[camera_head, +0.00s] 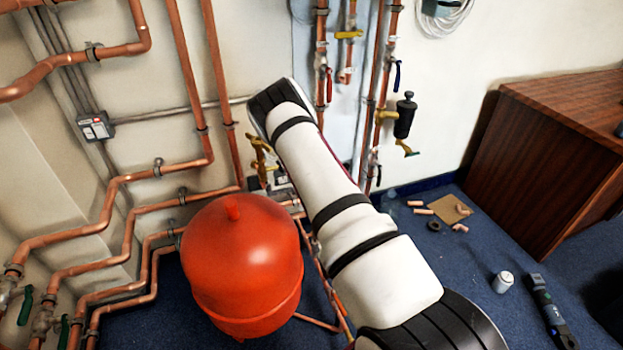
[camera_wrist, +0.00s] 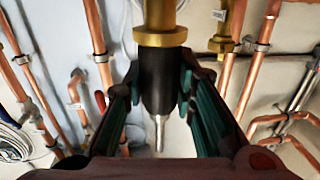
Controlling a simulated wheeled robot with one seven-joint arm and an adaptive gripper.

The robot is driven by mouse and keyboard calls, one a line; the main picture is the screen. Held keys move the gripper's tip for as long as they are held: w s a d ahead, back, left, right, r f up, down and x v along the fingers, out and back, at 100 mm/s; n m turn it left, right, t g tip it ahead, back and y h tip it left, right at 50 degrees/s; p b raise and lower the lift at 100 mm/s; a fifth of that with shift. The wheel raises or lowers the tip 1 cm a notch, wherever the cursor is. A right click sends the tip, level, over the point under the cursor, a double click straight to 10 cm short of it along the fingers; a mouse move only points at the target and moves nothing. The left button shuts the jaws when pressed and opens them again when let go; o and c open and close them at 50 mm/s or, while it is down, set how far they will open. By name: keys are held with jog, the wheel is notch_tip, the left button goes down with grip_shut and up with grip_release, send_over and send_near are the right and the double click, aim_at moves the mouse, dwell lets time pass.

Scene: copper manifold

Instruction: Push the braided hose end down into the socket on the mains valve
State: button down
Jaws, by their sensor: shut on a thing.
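In the wrist view my gripper (camera_wrist: 160,78) has one finger on each side of a black cylindrical body, which I take to be the hose end (camera_wrist: 158,95). The fingers are shut on it. A thin grey metal tip (camera_wrist: 159,132) sticks out of it towards the picture's bottom. At its other end it meets a wide brass collar (camera_wrist: 162,38). I cannot tell whether this collar is the valve's socket or part of the hose end, nor how deep anything sits. No braid is clearly visible. In the head view my arm hides the gripper and hose end; brass fittings (camera_head: 260,150) show beside it.
A red tank (camera_head: 243,262) stands left of my arm. Copper pipes run along the wall on both sides, with a black-bodied fitting (camera_head: 404,118) at right. A wooden cabinet (camera_head: 545,150) stands at right. Pipe offcuts (camera_head: 423,211) and a can (camera_head: 502,282) lie on the blue floor.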

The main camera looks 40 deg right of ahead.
notch_tip(320, 180, up, 15)
jog(key=p, duration=0.4)
jog(key=w+a+f+n+y+b, duration=0.1)
jog(key=w+a+n+y+b, duration=0.1)
jog(key=w, duration=0.7)
jog(key=w+a+f+n+y+b, duration=0.2)
jog(key=w+a+y+b, duration=0.2)
jog(key=w, duration=0.6)
jog(key=shift+w+a+n+y+b, duration=0.3)
jog(key=shift+a+y+b, duration=0.1)
jog(key=shift+a+b, duration=0.85)
jog(key=shift+s+d+f, duration=0.1)
jog(key=shift+d+f, duration=0.05)
jog(key=shift+f, duration=0.2)
jog(key=shift+f+b, duration=1.1)
jog(key=shift+f, duration=0.05)
jog(key=shift+f+b, duration=0.7)
jog(key=shift+f, duration=0.05)
dwell(0.4)
jog(key=c, duration=1.2)
grip_release()
jog(key=shift+c, duration=0.2)
